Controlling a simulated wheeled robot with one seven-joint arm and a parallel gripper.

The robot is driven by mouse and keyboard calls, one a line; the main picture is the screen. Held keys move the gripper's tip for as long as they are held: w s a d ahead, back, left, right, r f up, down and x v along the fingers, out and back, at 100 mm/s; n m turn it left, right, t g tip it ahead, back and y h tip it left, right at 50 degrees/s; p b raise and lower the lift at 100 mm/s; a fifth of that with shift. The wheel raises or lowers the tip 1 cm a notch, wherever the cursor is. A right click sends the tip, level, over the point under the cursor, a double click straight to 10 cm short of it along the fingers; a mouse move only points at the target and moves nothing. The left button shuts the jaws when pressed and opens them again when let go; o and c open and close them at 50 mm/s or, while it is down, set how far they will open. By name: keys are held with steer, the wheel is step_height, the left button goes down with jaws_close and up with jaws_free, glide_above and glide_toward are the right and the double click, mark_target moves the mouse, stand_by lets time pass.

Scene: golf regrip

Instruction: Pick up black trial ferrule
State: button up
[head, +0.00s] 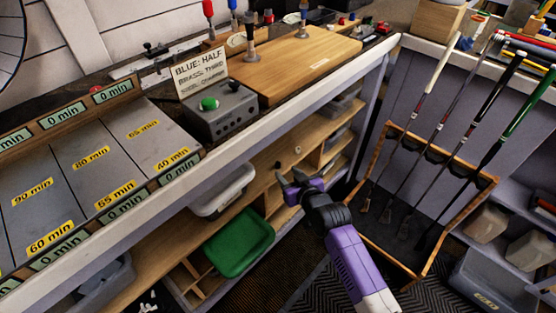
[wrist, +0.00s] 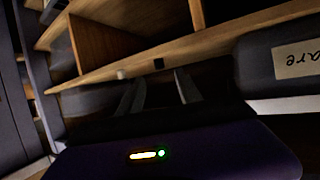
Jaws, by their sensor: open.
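The black trial ferrule (head: 278,165) is a small dark piece on the wooden shelf under the bench, just beyond my gripper (head: 289,178) in the head view. In the wrist view the black ferrule (wrist: 158,64) stands near the shelf's front edge, between the lines of the fingers and beyond their tips. My gripper (wrist: 159,76) is open and nothing shows between its fingers. A small white piece (wrist: 121,74) stands to the left of the black one; it also shows in the head view (head: 297,149).
The wooden shelf (head: 262,172) has dividers behind the ferrule. A grey bin (wrist: 285,62) with a label is at right in the wrist view. A green bin (head: 239,242) sits below, and a rack of golf clubs (head: 444,232) stands right of my arm.

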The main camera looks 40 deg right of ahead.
mark_target(279, 165)
steer(key=b+x, duration=0.1)
steer(key=x, duration=0.6)
jaws_close()
